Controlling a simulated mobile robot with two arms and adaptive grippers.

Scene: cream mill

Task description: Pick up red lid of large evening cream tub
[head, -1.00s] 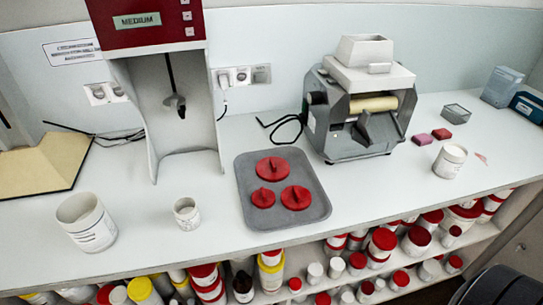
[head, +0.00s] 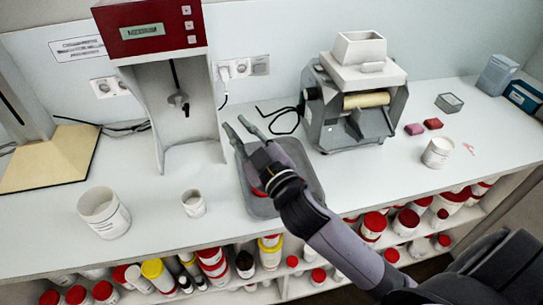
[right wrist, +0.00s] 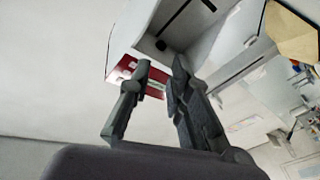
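A grey tray (head: 311,178) lies on the counter. My right arm covers most of it, and only a sliver of a red lid (head: 258,192) shows beside the arm; the other lids are hidden. My right gripper (head: 236,125) is above the tray's far left side, its fingers apart with nothing between them. Its fingers also show apart in the right wrist view (right wrist: 155,95). A large open white tub (head: 104,213) stands at the left, a small one (head: 194,203) near the tray, and another (head: 438,152) at the right. Their labels are unreadable. My left gripper is not in view.
A mixer with a red top (head: 150,28) stands behind the tray to the left, and a roller mill (head: 358,110) behind it to the right. Red and pink blocks (head: 433,123) lie right of the mill. Shelves below hold several lidded jars.

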